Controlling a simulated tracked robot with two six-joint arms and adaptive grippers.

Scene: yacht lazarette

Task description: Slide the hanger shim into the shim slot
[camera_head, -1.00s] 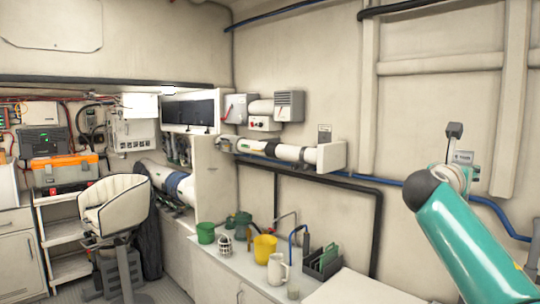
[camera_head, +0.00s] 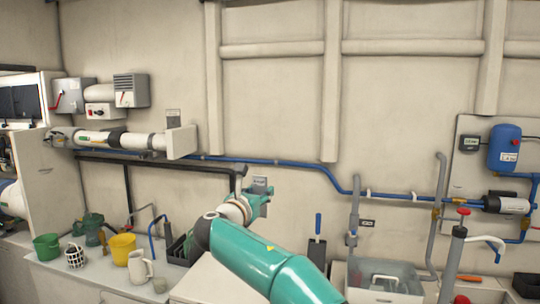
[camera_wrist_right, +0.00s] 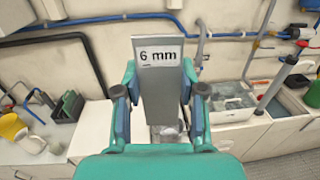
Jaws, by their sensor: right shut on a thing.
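The hanger shim (camera_wrist_right: 158,90) is a flat grey plate with a white label reading "6 mm" near its top. It stands upright in the right wrist view. My right gripper (camera_wrist_right: 160,100) is shut on it, with one teal finger at each side edge. In the head view the shim (camera_head: 260,181) shows small at the end of my teal right arm, with the gripper (camera_head: 258,200) around it. The shim is held in front of the wall, above the counter. I cannot make out the shim slot. My left gripper is out of view.
A white pipe (camera_head: 98,138) runs along the left wall to a white bracket (camera_head: 182,142). A blue hose (camera_head: 302,165) crosses the wall. Buckets and a white jug (camera_head: 139,267) stand on the counter. A sink (camera_head: 384,272) and upright pump (camera_head: 453,262) are at right.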

